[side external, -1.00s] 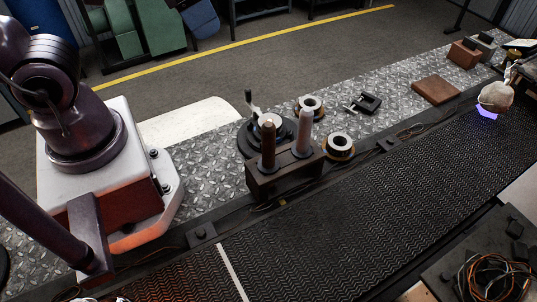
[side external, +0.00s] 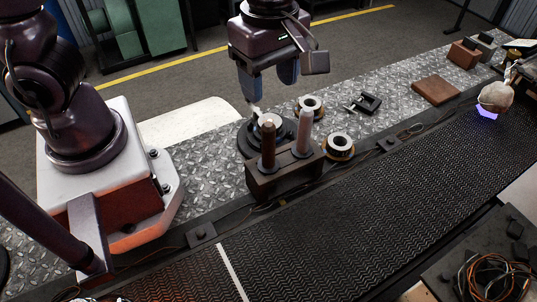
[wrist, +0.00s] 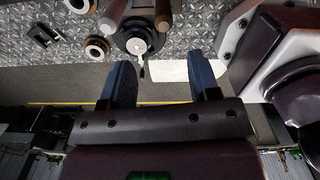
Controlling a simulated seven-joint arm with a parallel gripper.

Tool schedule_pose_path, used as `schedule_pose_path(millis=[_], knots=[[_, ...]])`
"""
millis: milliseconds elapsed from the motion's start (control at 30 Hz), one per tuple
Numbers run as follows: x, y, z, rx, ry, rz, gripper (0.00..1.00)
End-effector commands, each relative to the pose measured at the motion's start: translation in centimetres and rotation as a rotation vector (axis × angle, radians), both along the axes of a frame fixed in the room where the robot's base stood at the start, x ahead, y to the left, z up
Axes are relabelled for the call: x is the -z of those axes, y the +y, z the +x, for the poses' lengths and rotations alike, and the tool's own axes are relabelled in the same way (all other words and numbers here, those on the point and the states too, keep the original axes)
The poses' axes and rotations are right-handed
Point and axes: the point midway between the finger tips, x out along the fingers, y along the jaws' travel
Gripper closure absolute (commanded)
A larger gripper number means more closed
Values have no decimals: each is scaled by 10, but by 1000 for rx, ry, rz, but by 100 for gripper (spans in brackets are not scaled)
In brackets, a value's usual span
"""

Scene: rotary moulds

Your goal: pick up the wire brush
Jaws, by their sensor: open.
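Two upright handled tools stand in a dark block (side external: 275,183). One handle is dark brown (side external: 267,146) and the other pale greyish pink (side external: 304,134). Their lower ends are hidden, so I cannot tell which is the wire brush. In the wrist view the brown handle (wrist: 163,14) and pale handle (wrist: 116,9) are at the top, cut off by the edge. My gripper (side external: 271,90) is open and empty, above and behind the block, apart from both handles. In the wrist view its blue fingers (wrist: 161,73) are spread wide.
A round black fixture with a pale lever (side external: 253,108) stands right behind the block, below my gripper. Two rings (side external: 311,105) (side external: 339,146) and a black clamp (side external: 368,103) lie to the right. A brown plate (side external: 435,90) lies farther right. A conveyor belt (side external: 350,220) runs in front.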

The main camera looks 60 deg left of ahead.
Motion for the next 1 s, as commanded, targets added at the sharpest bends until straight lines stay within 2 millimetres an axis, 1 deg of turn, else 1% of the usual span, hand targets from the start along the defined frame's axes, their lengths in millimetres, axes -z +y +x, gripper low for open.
schedule_pose_path(millis=[200,300,567,700,833,1000], knots=[[42,0,-1,0,7,3,44],[57,0,-1,1,4,2,44],[77,-2,-2,2,4,1,44],[99,-5,-6,2,7,3,44],[115,-6,-6,1,4,1,44],[122,-6,-5,1,0,0,44]])
